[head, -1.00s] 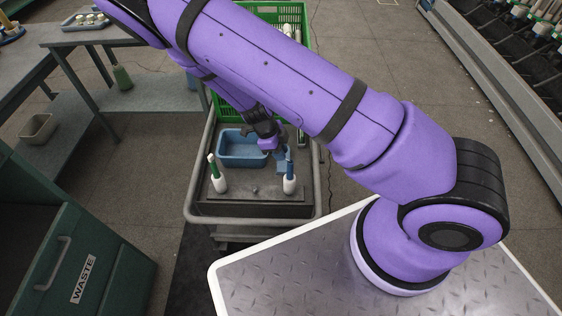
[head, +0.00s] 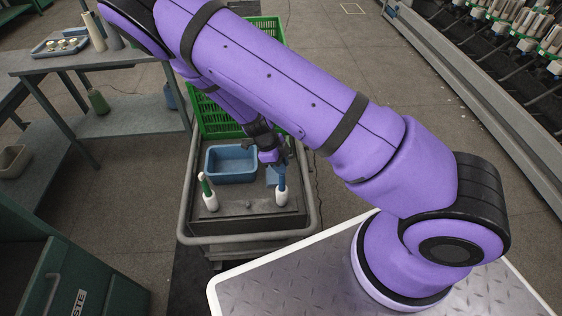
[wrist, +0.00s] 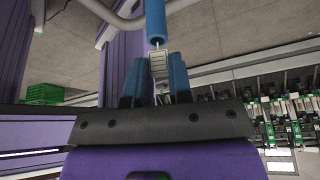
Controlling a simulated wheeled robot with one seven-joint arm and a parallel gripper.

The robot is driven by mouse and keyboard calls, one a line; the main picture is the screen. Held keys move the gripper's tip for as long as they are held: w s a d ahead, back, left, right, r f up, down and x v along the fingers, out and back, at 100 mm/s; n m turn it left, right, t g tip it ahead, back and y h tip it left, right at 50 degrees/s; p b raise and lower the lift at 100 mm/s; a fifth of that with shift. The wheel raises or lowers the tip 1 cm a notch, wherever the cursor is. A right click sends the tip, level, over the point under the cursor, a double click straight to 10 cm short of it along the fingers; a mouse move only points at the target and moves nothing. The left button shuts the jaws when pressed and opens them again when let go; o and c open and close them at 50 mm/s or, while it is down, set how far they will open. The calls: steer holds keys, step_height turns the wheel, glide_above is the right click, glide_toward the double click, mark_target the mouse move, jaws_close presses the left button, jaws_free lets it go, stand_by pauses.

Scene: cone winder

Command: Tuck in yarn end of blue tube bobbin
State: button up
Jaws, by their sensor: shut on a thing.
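The blue tube bobbin (head: 282,198) stands upright on the dark front ledge of the cart in the head view, with white yarn low on its blue tube. My gripper (head: 275,165) is right at its upper part and hides some of it. In the wrist view the blue tube (wrist: 155,22) comes in from the top, ending just beyond my blue fingertips (wrist: 156,72). A small pale striped piece (wrist: 158,62) shows between the fingertips, and my gripper is shut on it. I cannot make out a loose yarn strand.
A green tube bobbin (head: 210,199) stands to the left on the same ledge. A blue bin (head: 232,178) and a green crate (head: 215,122) lie behind. A grey rail (head: 185,215) rings the cart. The dark green waste bin (head: 75,275) stands at left, the winder (head: 480,75) at right.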

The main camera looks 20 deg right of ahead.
steer(key=shift+f, duration=0.5)
stand_by(1.5)
steer(key=o, duration=1.2)
steer(key=shift+r, duration=3.5)
